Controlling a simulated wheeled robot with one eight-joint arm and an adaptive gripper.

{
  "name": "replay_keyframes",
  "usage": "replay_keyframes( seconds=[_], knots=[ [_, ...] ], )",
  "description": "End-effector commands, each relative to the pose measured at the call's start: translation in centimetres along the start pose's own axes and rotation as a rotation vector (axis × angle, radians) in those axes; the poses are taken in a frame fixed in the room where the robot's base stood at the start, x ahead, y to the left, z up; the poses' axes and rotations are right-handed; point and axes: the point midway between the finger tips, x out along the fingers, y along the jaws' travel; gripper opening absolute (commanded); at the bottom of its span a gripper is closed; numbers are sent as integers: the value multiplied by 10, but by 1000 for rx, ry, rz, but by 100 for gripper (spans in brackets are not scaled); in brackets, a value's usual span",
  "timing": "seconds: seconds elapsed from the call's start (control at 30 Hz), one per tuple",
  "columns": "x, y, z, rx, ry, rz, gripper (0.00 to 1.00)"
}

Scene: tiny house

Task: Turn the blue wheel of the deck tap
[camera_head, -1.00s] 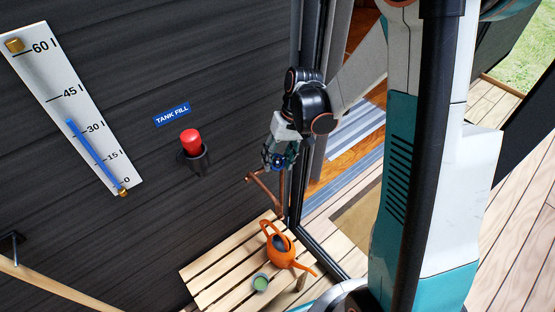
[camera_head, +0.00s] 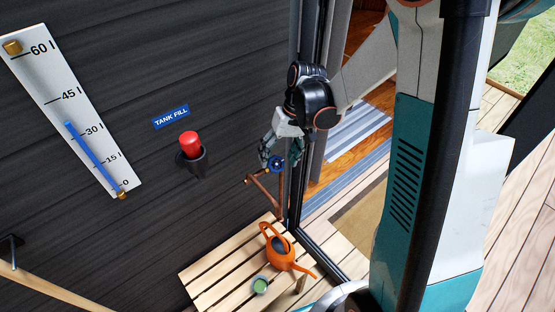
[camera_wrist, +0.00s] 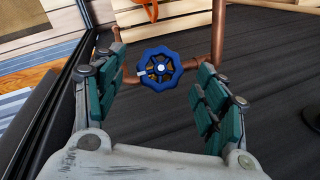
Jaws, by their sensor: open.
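The blue wheel (camera_wrist: 174,83) sits on the copper pipe of the deck tap (camera_wrist: 219,30), in the middle of the wrist view. In the head view the blue wheel (camera_head: 276,164) shows beside the dark wall, above the slatted bench. My gripper (camera_wrist: 162,88) is open, with one green-padded finger on each side of the wheel and a gap on both sides. In the head view my gripper (camera_head: 272,156) is at the wheel and partly overlaps it. I cannot tell the exact depth between the fingertips and the wheel.
A red button (camera_head: 190,142) and a tank gauge (camera_head: 82,128) are on the wall. A glass door frame (camera_head: 323,262) is close right of the tap.

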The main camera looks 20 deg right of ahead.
Motion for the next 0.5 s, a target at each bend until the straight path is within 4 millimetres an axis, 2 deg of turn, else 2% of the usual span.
replay_keyframes(
  seconds=[0.3,0.5],
  knots=[
    [-63,0,0,2,0,0,66],
    [-91,0,0,2,0,0,66]
  ],
)
